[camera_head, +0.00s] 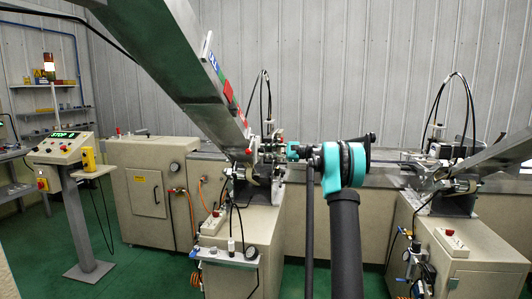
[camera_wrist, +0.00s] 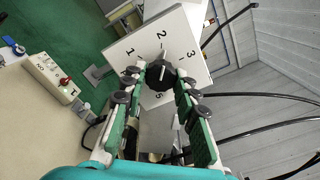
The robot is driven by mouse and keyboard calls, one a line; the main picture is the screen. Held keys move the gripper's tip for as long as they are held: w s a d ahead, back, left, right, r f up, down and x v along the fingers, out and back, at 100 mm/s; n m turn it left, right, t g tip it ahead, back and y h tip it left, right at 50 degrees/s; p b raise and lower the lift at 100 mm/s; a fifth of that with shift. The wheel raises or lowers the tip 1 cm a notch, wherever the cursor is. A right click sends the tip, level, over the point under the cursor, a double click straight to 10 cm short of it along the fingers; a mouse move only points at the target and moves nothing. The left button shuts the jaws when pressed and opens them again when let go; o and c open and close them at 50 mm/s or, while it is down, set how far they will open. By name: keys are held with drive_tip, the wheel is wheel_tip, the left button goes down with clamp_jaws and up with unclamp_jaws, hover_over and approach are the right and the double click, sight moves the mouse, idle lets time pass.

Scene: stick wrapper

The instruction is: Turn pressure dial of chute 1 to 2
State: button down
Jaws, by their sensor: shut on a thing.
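In the wrist view the pressure dial is a black knob (camera_wrist: 160,74) on a white square plate (camera_wrist: 193,27). The numbers 1, 2, 3 and 5 show around it; the rest is hidden by my fingers. A small white mark on the knob points up, roughly toward the 2. My gripper (camera_wrist: 161,82) has its green-padded fingers on either side of the knob and is shut on it. In the head view my gripper (camera_head: 291,151) reaches left to the machine head under the sloping metal chute (camera_head: 180,62); the dial cannot be made out there.
A second station with its own chute (camera_head: 500,154) stands at the right. A control panel (camera_head: 62,147) reading STOP and a beige cabinet (camera_head: 150,195) are at the left. A pressure gauge (camera_head: 251,252) sits low in front of the first station. Black hoses arch close by my gripper.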

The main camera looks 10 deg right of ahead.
drive_tip(key=shift+n, duration=0.8)
drive_tip(key=c, duration=1.2)
unclamp_jaws()
drive_tip(key=shift+o, duration=0.2)
drive_tip(key=shift+d, duration=0.15)
drive_tip(key=v, duration=1.2)
